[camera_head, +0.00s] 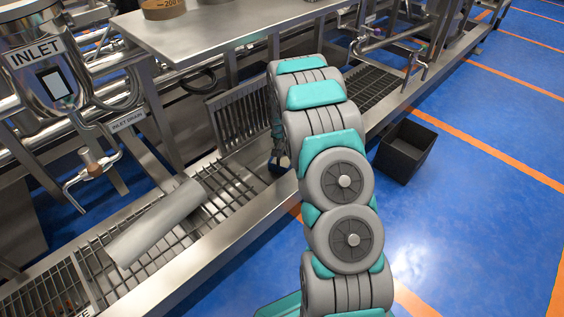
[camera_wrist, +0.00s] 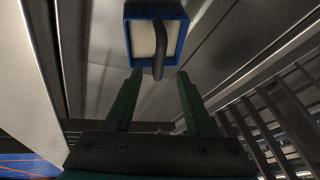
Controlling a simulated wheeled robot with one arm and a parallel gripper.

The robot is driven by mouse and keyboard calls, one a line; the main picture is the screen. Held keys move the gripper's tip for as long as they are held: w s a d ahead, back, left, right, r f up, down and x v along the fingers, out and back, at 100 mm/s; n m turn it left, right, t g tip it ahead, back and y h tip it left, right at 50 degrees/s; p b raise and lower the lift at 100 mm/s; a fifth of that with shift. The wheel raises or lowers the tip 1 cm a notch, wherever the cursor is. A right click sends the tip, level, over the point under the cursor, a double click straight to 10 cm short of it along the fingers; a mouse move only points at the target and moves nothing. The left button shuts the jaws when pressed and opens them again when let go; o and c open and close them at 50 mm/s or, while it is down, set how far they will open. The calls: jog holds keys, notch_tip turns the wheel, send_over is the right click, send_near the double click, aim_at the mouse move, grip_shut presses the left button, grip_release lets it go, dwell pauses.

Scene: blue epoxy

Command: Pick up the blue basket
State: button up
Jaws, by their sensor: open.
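The blue basket (camera_wrist: 182,42) shows at the top of the wrist view. It has a blue rim, a pale inside and a dark handle (camera_wrist: 159,48) that arches across it toward my gripper. My gripper (camera_wrist: 157,80) is open, with its two dark green fingers pointing at the basket. The handle's near end lies between the fingertips in the picture; I cannot tell if anything touches. Nothing is held. In the head view my arm hides most of this spot; a small dark shape with some blue shows just left of the arm, too small to make out.
A long steel drain trough with grating (camera_head: 235,185) runs diagonally under my arm, and a grey cylinder (camera_head: 158,222) lies on it. A steel table (camera_head: 225,30) stands behind. A black open bin (camera_head: 405,151) stands on the blue floor at right, which is otherwise clear.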

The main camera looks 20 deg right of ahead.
aim_at(283, 150)
jog(key=b+x, duration=0.1)
jog(key=x, duration=0.4)
jog(key=shift+s, duration=0.15)
jog(key=shift+c, duration=0.2)
grip_shut()
dwell(0.3)
